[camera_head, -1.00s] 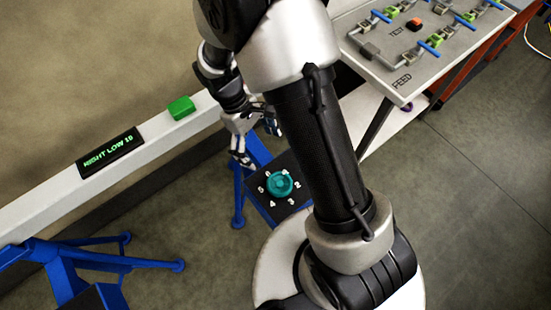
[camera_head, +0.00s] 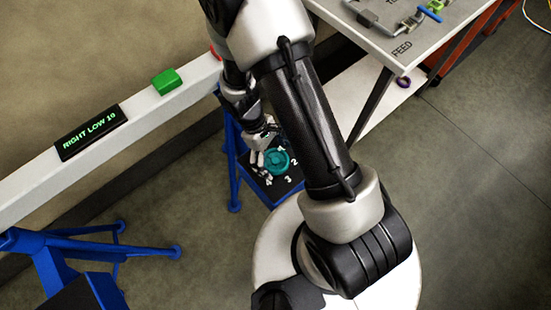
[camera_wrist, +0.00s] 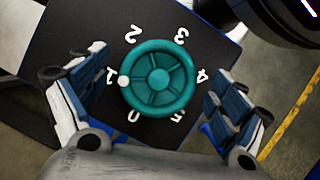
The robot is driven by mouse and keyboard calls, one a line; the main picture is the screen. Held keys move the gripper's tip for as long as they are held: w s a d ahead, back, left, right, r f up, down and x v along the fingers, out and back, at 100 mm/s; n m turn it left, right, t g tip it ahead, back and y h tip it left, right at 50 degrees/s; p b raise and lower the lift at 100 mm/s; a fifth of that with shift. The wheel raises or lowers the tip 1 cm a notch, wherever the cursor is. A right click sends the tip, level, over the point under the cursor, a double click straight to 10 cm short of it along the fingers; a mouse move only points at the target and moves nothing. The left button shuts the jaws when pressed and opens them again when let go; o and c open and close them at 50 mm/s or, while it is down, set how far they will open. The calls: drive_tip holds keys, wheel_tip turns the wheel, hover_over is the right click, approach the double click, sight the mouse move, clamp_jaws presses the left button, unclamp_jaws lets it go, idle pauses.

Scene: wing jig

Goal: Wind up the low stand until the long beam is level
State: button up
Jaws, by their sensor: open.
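The long white beam (camera_head: 140,112) slopes up to the right in the head view. Its dark display (camera_head: 91,132) reads RIGHT LOW 19 in green. The blue stand (camera_head: 231,170) under its right part bears a black plate with a teal handwheel (camera_head: 277,161) and white numbers around it. In the wrist view the handwheel (camera_wrist: 160,78) fills the middle, with its white mark beside the 1. My gripper (camera_wrist: 155,103) is open, one finger on each side of the wheel, apart from it. In the head view my gripper (camera_head: 264,156) partly hides the plate and numbers.
A green block (camera_head: 166,81) sits on the beam. Another blue stand (camera_head: 60,262) is at the lower left. A grey FEED table (camera_head: 385,30) with clamps stands at the upper right, with a white lower shelf. The floor at right is clear.

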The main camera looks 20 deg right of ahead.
drive_tip(key=shift+f, duration=0.2)
drive_tip(key=shift+s, duration=0.1)
drive_tip(key=shift+c, duration=0.5)
drive_tip(key=c, duration=1)
